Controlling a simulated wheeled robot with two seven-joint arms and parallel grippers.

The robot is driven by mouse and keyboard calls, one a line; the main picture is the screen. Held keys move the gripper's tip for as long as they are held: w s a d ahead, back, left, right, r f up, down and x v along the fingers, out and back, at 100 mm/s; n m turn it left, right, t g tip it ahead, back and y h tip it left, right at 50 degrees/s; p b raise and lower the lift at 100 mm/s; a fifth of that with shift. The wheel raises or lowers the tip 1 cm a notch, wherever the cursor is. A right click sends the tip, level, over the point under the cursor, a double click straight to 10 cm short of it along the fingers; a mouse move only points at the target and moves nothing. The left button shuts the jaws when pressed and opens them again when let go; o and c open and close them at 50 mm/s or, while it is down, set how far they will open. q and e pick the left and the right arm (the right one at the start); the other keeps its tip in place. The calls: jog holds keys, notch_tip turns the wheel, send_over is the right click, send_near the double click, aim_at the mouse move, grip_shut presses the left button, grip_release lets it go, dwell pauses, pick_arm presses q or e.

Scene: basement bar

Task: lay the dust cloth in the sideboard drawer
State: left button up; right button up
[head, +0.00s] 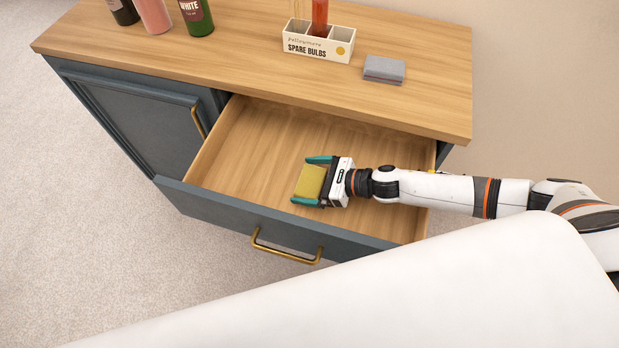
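The sideboard drawer (255,140) is pulled out, its wooden inside in view. A folded yellow cloth (309,183), which looks like the dust cloth, is inside the drawer's outline, near the middle of its floor. My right gripper (311,181) reaches in from the right, with its teal fingers spread wide on either side of the cloth. A thin gap seems to show between the cloth and the far finger. The cloth appears to lie flat on the drawer floor, though its underside is hidden. My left gripper is not in view.
On the sideboard top (230,45) stand a spare bulbs box (318,47), a folded grey cloth (384,69) and several bottles, including a green one (196,16). The drawer front has a brass handle (287,252). The drawer's left part is empty.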

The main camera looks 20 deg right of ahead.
jog(key=shift+r, duration=0.1)
jog(key=shift+d+r, duration=0.1)
jog(key=shift+d, duration=0.05)
jog(key=b+v, duration=0.1)
jog(key=v, duration=0.9)
jog(key=shift+s+d, duration=0.25)
jog(key=shift+s, duration=0.1)
jog(key=shift+s+d+r+b, duration=0.2)
jog(key=shift+d+r+b, duration=0.1)
jog(key=shift+d, duration=0.05)
